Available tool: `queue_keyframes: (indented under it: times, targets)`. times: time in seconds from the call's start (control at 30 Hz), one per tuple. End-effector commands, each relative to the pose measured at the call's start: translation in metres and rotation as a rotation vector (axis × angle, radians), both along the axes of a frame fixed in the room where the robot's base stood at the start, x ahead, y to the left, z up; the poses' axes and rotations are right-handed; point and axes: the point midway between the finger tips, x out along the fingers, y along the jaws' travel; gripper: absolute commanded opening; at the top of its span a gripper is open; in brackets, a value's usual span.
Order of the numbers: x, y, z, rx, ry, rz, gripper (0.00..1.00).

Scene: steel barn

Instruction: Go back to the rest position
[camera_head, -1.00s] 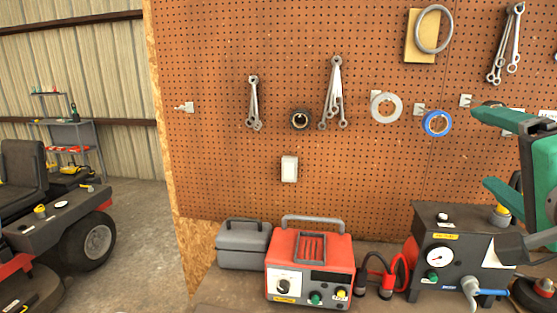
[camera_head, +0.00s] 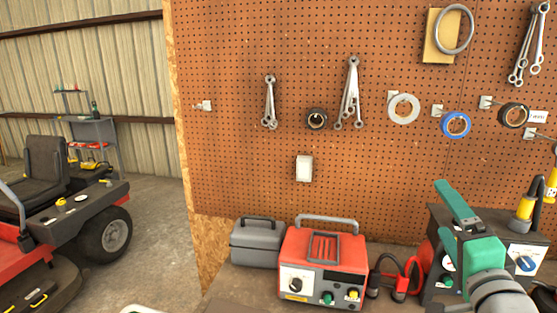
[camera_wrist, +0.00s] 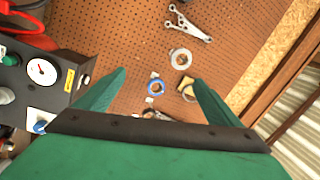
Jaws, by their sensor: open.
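My gripper (camera_head: 440,220) is green and shows at the lower right of the head view, in front of the dark gauge box on the bench. In the wrist view its two green fingers (camera_wrist: 158,78) stand well apart with nothing between them. Through the gap I see the pegboard with a blue tape roll (camera_wrist: 155,87), which also hangs in the head view (camera_head: 456,125). The gripper touches nothing that I can see.
The bench holds a red charger box (camera_head: 322,262), a grey toolbox (camera_head: 255,243) and a dark gauge box (camera_wrist: 62,72). Wrenches (camera_head: 350,95) and tape rolls hang on the pegboard (camera_head: 235,165). A red mower (camera_head: 60,205) stands on open floor at left.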

Motion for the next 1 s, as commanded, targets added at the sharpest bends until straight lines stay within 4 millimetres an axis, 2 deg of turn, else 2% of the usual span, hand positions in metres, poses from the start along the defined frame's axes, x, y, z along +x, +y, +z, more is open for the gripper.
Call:
queue_keyframes:
  times: [0.03, 0.27, 0.53, 0.77, 1.0]
  targets:
    - [0.006, 0.006, -0.021, 0.009, -0.002, 0.003, 0.88]
    - [0.019, 0.031, -0.097, 0.000, -0.009, -0.015, 0.88]
    - [0.019, 0.074, -0.188, -0.039, 0.018, -0.046, 0.88]
    - [0.002, 0.119, -0.263, -0.105, 0.071, -0.071, 0.88]
    - [-0.033, 0.167, -0.333, -0.208, 0.143, -0.087, 0.88]
